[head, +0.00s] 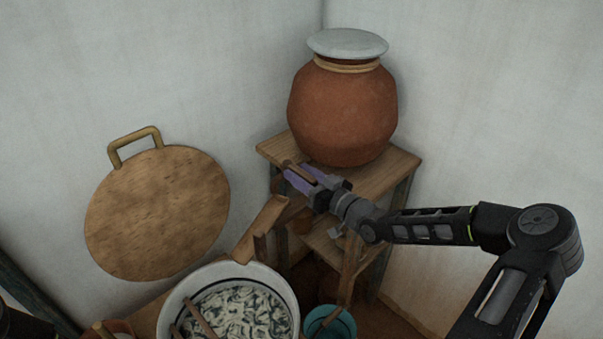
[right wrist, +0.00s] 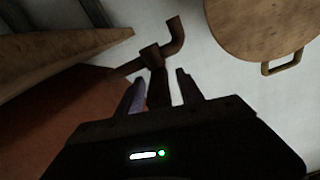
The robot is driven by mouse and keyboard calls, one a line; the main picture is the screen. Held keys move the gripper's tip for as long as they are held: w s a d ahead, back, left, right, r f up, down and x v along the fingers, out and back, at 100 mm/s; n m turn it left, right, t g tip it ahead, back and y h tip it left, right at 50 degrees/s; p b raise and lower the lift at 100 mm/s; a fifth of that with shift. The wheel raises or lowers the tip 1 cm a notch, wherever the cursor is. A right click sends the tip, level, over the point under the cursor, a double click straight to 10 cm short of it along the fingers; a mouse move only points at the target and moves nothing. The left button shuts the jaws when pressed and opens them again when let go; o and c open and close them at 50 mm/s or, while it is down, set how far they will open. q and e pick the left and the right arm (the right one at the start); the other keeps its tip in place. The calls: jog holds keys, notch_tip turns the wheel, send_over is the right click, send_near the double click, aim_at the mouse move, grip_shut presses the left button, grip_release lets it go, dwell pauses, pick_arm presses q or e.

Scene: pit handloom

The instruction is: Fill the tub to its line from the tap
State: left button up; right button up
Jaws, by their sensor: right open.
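A white round tub (head: 287,283) stands at the bottom of the head view. A brown tap (right wrist: 175,38) with a bent end shows in the right wrist view, below the clay pot (head: 342,112). My right gripper (head: 297,175) is in front of the pot's base, at the tap. Its fingers (right wrist: 160,92) are open, with a brown part of the tap between them. I cannot tell whether they touch it. I see no water running. My left gripper is not in view.
A wooden trough (head: 262,222) slopes from below the tap to the tub's rim. The lidded pot stands on a wooden stand (head: 393,172) in the corner. A round wooden lid (head: 157,215) leans on the left wall. A teal bucket (head: 345,322) is right of the tub.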

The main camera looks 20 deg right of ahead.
grip_shut()
dwell(0.4)
dwell(0.9)
